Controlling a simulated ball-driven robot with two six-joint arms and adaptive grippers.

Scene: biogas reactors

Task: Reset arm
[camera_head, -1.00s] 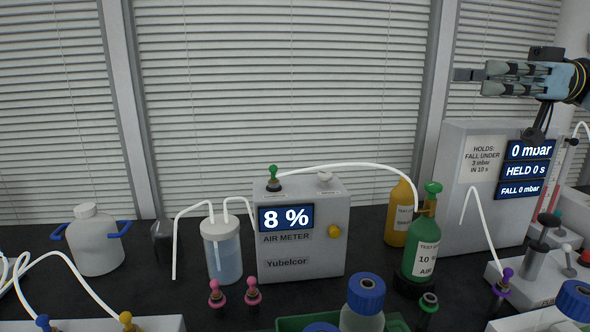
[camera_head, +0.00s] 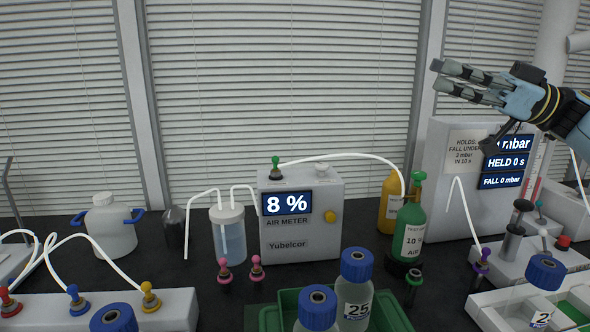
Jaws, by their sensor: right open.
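My right gripper (camera_head: 440,77) is in the camera_head view at the upper right. It is open and empty, with its fingers pointing left, in the air in front of the window blinds. Its arm comes in from the right edge and passes in front of the upper part of the pressure tester (camera_head: 440,185), partly hiding its top display. My left gripper is not in view.
The air meter (camera_head: 301,245) reads 8 % at the middle. A green gas bottle (camera_head: 408,222), a yellow bottle (camera_head: 386,203) and a white jug (camera_head: 108,232) stand on the dark bench. Blue-capped bottles (camera_head: 356,290) stand near the green tray (camera_head: 268,318) in front.

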